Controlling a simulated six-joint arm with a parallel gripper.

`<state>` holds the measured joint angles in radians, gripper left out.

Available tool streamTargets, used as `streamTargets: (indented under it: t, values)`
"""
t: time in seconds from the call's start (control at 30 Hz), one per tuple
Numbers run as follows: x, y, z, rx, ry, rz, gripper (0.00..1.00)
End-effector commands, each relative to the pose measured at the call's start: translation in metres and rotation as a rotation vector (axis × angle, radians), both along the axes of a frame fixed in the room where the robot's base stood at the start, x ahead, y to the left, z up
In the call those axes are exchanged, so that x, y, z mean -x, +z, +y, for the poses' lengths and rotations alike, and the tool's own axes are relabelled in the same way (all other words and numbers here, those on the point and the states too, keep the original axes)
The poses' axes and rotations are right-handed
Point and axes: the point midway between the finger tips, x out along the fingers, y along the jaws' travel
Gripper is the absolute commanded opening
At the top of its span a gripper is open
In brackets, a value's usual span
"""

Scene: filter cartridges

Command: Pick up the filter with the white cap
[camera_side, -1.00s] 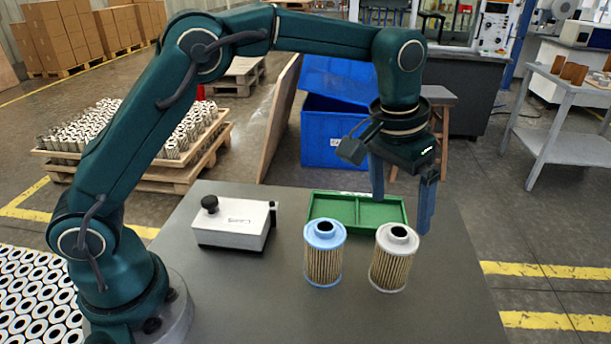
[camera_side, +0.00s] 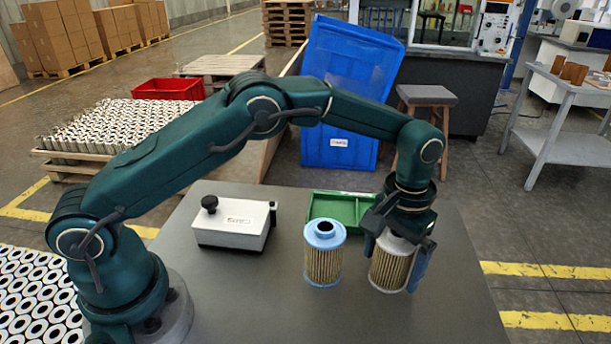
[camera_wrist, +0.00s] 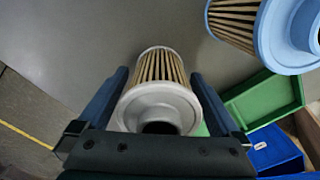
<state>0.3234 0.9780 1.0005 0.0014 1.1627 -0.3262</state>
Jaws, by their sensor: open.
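The filter with the white cap (camera_side: 391,268) stands upright on the grey table at the right. My gripper (camera_side: 395,262) is lowered over it with its jaws open, one blue finger on each side of the filter. The wrist view shows the white-capped filter (camera_wrist: 158,98) between the two fingers, with a visible gap at the left finger; I cannot tell whether the right finger touches. The top of the cap is partly hidden by my gripper in the side view. The filter with the blue cap (camera_side: 324,254) stands upright just left of it, also in the wrist view (camera_wrist: 262,22).
A green divided tray (camera_side: 342,202) lies behind the filters. A white box with a black knob (camera_side: 234,224) sits at the left of the table (camera_side: 260,300). The table front is clear. A blue bin (camera_side: 342,90) stands on the floor behind.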

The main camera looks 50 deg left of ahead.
Motion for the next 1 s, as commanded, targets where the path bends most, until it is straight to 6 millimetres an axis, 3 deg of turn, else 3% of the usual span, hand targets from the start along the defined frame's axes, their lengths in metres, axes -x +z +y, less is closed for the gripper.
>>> streamTargets:
  t: [0.17,0.2,0.4,0.77,1.0]
  values:
    - [0.000,0.000,0.000,0.000,0.000,-0.001,1.00]
    - [0.000,0.000,0.000,0.000,0.000,-0.001,0.92]
    - [0.000,0.000,0.000,0.000,0.000,-0.001,0.20]
    - [-0.001,0.007,0.000,0.001,0.000,-0.003,0.20]
    - [-0.002,0.044,-0.001,0.003,-0.001,-0.008,0.20]
